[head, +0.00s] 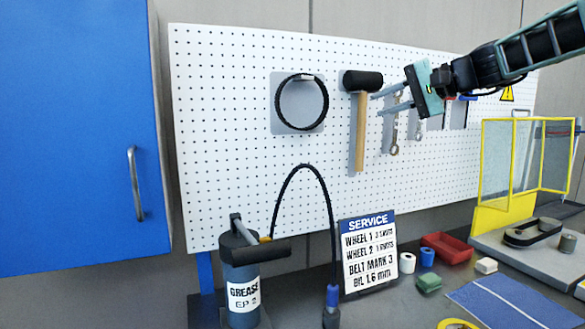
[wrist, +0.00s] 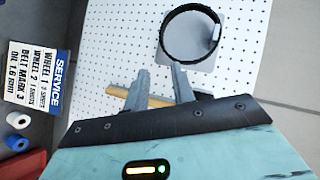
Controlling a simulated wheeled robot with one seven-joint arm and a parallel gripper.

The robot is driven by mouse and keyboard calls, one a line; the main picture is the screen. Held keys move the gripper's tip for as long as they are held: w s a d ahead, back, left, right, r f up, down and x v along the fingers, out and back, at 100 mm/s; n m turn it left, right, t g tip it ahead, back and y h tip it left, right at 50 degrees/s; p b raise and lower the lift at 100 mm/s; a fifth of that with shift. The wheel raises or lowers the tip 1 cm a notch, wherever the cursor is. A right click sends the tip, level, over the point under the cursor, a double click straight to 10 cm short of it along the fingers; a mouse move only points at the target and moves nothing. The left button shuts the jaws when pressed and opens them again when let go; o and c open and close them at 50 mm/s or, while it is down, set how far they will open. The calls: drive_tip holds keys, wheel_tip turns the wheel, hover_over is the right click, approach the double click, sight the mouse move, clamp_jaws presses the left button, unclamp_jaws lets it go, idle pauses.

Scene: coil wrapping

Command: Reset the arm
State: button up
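My gripper (head: 376,104) is at the upper right in the head view, in front of the pegboard, pointing left. Its two fingers are apart, with nothing held between them. In the wrist view the open fingers (wrist: 160,80) point up the picture. The wooden handle of a mallet (head: 361,130) shows behind them there (wrist: 150,101); whether a finger touches it I cannot tell. A black ring-shaped coil (head: 279,104) hangs on a grey plate on the pegboard, left of the mallet. The coil also shows beyond the fingertips in the wrist view (wrist: 164,38).
Wrenches (head: 394,135) hang beneath my gripper on the pegboard (head: 225,150). A grease pump (head: 241,275) with an arched hose, a service sign (head: 369,252), a red tray (head: 448,248) and a yellow-framed guard (head: 510,205) stand below. A blue cabinet (head: 70,130) is at left.

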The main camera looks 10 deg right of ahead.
drive_tip(key=s+a+f+g+h, duration=0.1)
drive_tip(key=s+f+g+h, duration=0.2)
drive_tip(key=f, duration=0.8)
drive_tip(key=s+a+f+g+h, duration=0.25)
drive_tip(key=s+f, duration=0.35)
drive_tip(key=f, duration=0.5)
drive_tip(key=s+d+f+n+g+h, duration=0.25)
drive_tip(key=s+f+n+h, duration=0.3)
drive_tip(key=s+f, duration=0.95)
drive_tip(key=s+a+r+n+g+y, duration=0.1)
drive_tip(key=s+a+r+n, duration=0.2)
drive_tip(key=s+a+n, duration=0.5)
drive_tip(key=s+a, duration=0.6)
drive_tip(key=a, duration=0.3)
drive_tip(key=shift+s+a+g, duration=0.15)
drive_tip(key=shift+s+g, duration=0.05)
drive_tip(key=shift+g, duration=0.1)
